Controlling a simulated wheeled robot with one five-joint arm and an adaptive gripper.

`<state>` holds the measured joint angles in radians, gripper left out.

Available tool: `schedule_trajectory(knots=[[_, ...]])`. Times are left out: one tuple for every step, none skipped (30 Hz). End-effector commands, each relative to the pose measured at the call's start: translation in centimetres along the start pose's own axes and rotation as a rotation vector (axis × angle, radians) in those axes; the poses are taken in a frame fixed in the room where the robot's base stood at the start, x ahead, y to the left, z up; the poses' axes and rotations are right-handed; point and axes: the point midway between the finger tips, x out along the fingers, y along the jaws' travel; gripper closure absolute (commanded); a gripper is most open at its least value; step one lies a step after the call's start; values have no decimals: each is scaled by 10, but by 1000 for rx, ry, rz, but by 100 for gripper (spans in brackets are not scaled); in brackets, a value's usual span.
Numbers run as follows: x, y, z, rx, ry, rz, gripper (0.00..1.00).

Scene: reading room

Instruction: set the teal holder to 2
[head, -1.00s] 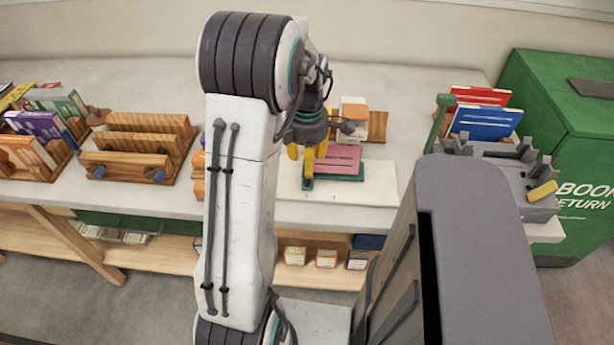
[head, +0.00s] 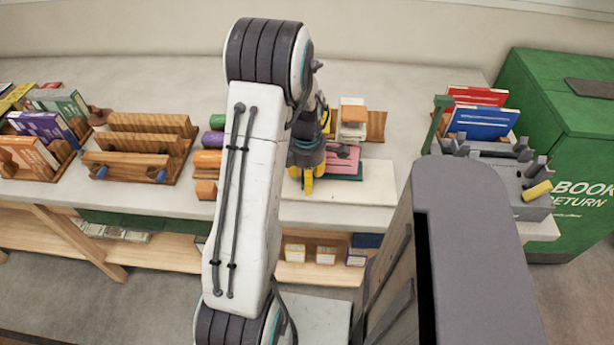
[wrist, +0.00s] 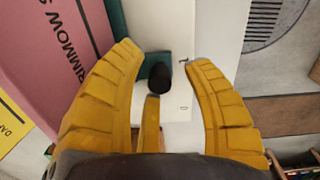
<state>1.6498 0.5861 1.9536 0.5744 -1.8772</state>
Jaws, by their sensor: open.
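The teal holder (head: 347,177) is on a pale board (head: 378,187) on the counter, with a pink book (head: 343,156) on it. My gripper (head: 307,182) is at the holder's left end, over the board. In the wrist view, the yellow fingers (wrist: 164,58) are spread open on either side of a dark rounded knob (wrist: 158,87), with a teal part (wrist: 150,66) beside it. They do not appear closed on the knob. A small mark like a 0 (wrist: 182,108) shows on the pale surface. No 2 is readable, and my arm hides part of the holder.
A wooden stand with small boxes (head: 352,117) is behind the holder. Colored rolls (head: 206,160) lie left of my arm, beyond them a wooden rack (head: 140,148). A grey fixture (head: 505,175) and red and blue books (head: 482,122) are at right.

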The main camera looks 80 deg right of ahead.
Motion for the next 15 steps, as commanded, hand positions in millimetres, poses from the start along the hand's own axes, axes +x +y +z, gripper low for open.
schedule_trajectory(knots=[[0, 0, 0, 0, 0, 0, 55], [0, 0, 0, 0, 0, 0, 53], [0, 0, 0, 0, 0, 0, 57], [0, 0, 0, 0, 0, 0, 60], [0, 0, 0, 0, 0, 0, 62], [0, 0, 0, 0, 0, 0, 66], [0, 0, 0, 0, 0, 0, 69], [0, 0, 0, 0, 0, 0, 71], [0, 0, 0, 0, 0, 0, 75], [0, 0, 0, 0, 0, 0, 78], [0, 0, 0, 0, 0, 0, 80], [0, 0, 0, 0, 0, 0, 84], [0, 0, 0, 0, 0, 0, 86], [0, 0, 0, 0, 0, 0, 89], [0, 0, 0, 0, 0, 0, 93]])
